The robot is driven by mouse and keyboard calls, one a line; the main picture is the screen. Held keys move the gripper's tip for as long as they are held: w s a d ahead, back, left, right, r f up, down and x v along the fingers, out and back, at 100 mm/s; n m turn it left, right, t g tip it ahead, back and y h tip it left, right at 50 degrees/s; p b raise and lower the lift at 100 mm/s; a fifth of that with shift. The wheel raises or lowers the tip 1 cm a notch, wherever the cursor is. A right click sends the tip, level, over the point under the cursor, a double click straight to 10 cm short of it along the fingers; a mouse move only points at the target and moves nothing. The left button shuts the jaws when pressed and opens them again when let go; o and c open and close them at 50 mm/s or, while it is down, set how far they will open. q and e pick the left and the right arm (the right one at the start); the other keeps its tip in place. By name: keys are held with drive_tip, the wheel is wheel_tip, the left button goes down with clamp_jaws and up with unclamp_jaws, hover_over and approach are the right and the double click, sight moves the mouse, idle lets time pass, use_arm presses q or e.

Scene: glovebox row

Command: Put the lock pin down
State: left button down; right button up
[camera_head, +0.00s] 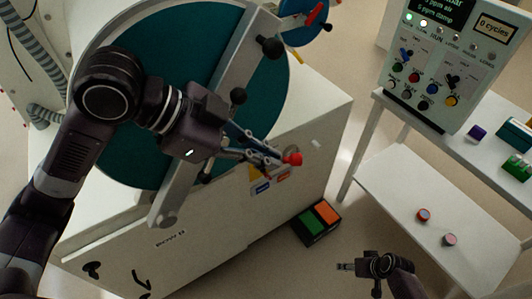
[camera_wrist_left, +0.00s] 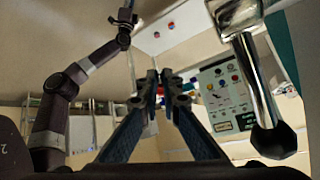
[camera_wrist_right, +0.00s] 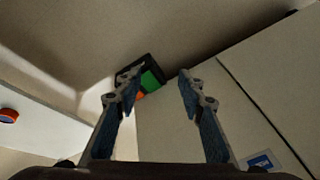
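The lock pin (camera_head: 293,159) shows as a red knob at the tips of my left gripper (camera_head: 272,159), in front of the white cabinet's front. The rest of the pin is hidden by the fingers. In the left wrist view the left gripper's fingertips (camera_wrist_left: 160,88) are close together, and the pin is hard to make out between them. My right gripper (camera_head: 345,267) is low at the bottom right in the head view. In the right wrist view its fingers (camera_wrist_right: 157,85) are apart with nothing between them.
A white cabinet (camera_head: 215,262) bears a large teal round door (camera_head: 130,160) with a metal bar (camera_head: 232,60). A green and orange pedal box (camera_head: 318,222) lies on the floor. At right, a control panel (camera_head: 440,60) stands over a white shelf (camera_head: 400,190) with two small cylinders (camera_head: 423,215).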

drive_tip(key=s+a+f+h, duration=0.1)
drive_tip(key=s+f, duration=0.3)
drive_tip(key=s, duration=0.6)
drive_tip(key=s+a+f+n+g, duration=0.1)
drive_tip(key=s+f, duration=0.4)
drive_tip(key=s, duration=0.6)
drive_tip(key=s+a+f+n+g+h, duration=0.1)
drive_tip(key=s+f, duration=0.3)
drive_tip(key=s, duration=0.6)
drive_tip(key=shift+s+a+f+h, duration=0.3)
drive_tip(key=shift+s+a, duration=0.05)
drive_tip(key=shift+a, duration=0.3)
